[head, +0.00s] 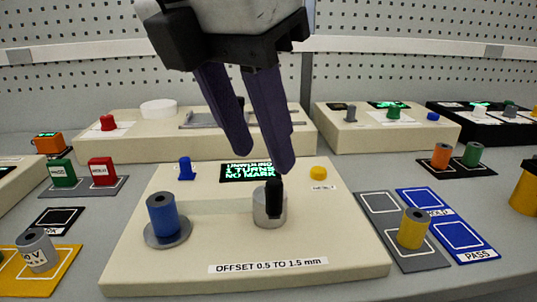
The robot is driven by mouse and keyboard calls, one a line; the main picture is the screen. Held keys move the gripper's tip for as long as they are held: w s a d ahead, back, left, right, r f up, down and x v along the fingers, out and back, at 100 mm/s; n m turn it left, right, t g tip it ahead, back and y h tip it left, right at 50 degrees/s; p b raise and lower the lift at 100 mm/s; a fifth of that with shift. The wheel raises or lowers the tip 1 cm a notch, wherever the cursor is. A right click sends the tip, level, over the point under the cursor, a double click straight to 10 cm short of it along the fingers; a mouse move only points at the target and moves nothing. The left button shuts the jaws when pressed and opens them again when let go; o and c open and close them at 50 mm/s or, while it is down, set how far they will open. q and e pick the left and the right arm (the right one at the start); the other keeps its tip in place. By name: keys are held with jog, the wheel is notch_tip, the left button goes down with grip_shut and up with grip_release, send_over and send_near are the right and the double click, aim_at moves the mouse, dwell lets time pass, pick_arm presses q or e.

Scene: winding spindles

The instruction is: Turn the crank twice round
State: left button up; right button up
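The crank (274,197) is a black upright handle on a round grey metal hub, in the middle of a cream winding panel. My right gripper (261,160) comes down from the top with two dark purple fingers. They stand apart with nothing seen between them. The tip of the right-hand finger overlaps the top of the handle in the picture; I cannot tell whether they touch. A blue spool (162,215) stands upright on a grey disc to the left of the crank. A black display (240,172) with green text, partly hidden by a finger, reads in part "1 TURNS". My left gripper is not in view.
A blue peg (185,169) and a yellow button (318,173) sit on the same panel. Grey and yellow spools stand on pads at either side. Green and red blocks (101,171) are at the left. Other cream panels stand behind.

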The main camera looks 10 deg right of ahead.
jog(key=shift+v, duration=1.35)
